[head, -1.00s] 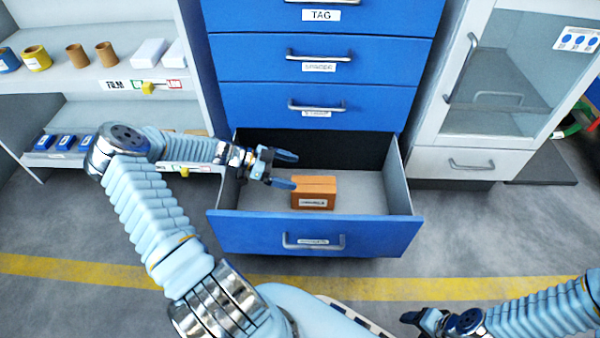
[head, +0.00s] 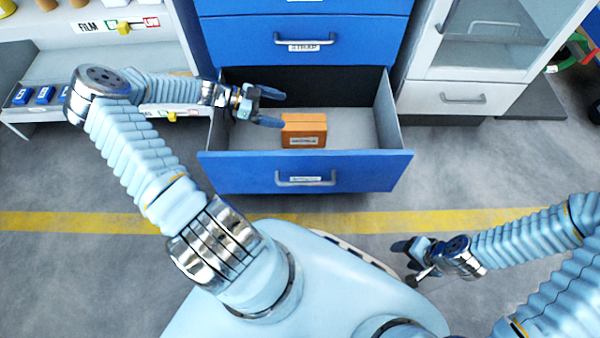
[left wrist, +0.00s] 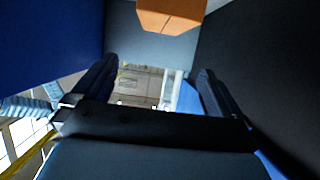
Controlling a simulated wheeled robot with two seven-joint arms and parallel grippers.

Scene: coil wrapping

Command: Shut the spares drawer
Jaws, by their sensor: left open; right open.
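The spares drawer (head: 350,172) is the lowest blue drawer and stands pulled out, with a silver handle (head: 305,181) and a label on its front. An orange-brown labelled box (head: 304,131) lies inside it; it also shows at the top of the left wrist view (left wrist: 170,12). My left gripper (head: 275,108) is open and empty over the left part of the drawer, its fingers pointing right, just left of the box. In the left wrist view its two fingers (left wrist: 150,85) are apart. My right gripper (head: 404,262) is open and empty over the floor, right of and nearer than the drawer.
Blue closed drawers (head: 300,42) stand above the open one. A white shelf (head: 110,57) with small items is at the left. A white glass-fronted cabinet (head: 465,97) stands at the right. Grey floor with a yellow line (head: 60,221) lies in front.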

